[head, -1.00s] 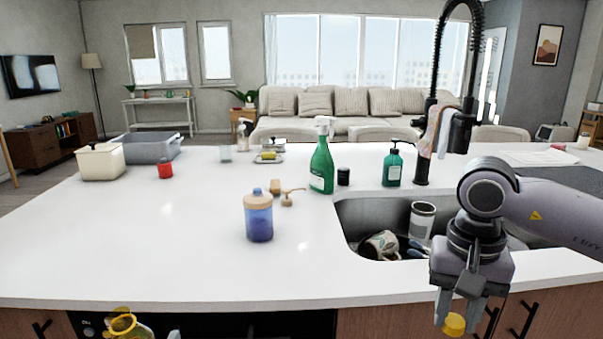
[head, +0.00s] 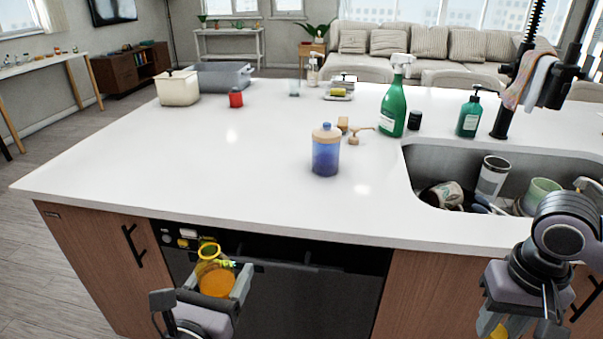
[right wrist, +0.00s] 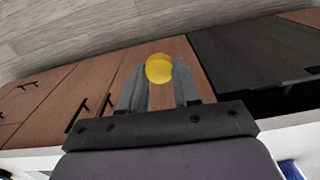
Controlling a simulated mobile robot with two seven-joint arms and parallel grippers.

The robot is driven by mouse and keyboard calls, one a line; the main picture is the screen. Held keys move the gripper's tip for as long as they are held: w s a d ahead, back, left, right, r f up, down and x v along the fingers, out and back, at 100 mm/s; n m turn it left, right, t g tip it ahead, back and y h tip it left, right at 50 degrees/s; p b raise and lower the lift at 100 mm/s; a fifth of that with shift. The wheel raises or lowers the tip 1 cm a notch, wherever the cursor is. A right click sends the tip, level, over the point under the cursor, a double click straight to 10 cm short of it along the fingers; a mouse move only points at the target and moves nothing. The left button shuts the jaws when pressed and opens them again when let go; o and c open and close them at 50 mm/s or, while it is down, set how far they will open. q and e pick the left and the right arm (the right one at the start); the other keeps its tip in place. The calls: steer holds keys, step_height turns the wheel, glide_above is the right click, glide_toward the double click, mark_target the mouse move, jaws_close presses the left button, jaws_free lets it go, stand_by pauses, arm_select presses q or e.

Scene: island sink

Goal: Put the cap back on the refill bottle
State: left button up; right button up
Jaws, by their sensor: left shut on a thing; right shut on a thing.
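The refill bottle (head: 215,283) is a see-through container with orange contents and an open yellow neck ring. It is in the head view at the lower left, in front of the counter's edge. My left gripper (head: 220,287) is shut around it and holds it roughly upright. The yellow cap (right wrist: 159,68) is between the fingertips of my right gripper (right wrist: 158,75) in the right wrist view. In the head view the cap (head: 498,331) shows partly at the bottom right, below my right gripper. Cap and bottle are well apart.
The white counter (head: 200,165) lies behind both grippers, with cabinets below. A blue jar (head: 326,152), green spray bottle (head: 393,100) and green pump bottle (head: 469,113) stand on it. The sink (head: 440,158) holds several cups.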

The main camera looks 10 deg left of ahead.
arm_select(q)
steer(key=s+d+m+g+h, duration=0.2)
steer(key=d+m+g+h, duration=0.2)
steer(key=d+m+h, duration=0.4)
steer(key=d+r+h, duration=0.1)
steer(key=d+h, duration=0.2)
steer(key=d, duration=0.4)
steer(key=shift+d+h, duration=0.3)
steer(key=shift+d, duration=0.1)
arm_select(e)
steer(key=w+a+r+m, duration=0.2)
steer(key=a+r+m, duration=0.4)
steer(key=a+r, duration=0.7)
steer(key=s+a+r+m, duration=0.2)
steer(key=a+r+m, duration=0.1)
steer(key=a, duration=0.4)
steer(key=s+a+r+m, duration=0.3)
steer(key=a, duration=0.5)
steer(key=shift+s+r, duration=0.25)
steer(key=shift+r, duration=0.15)
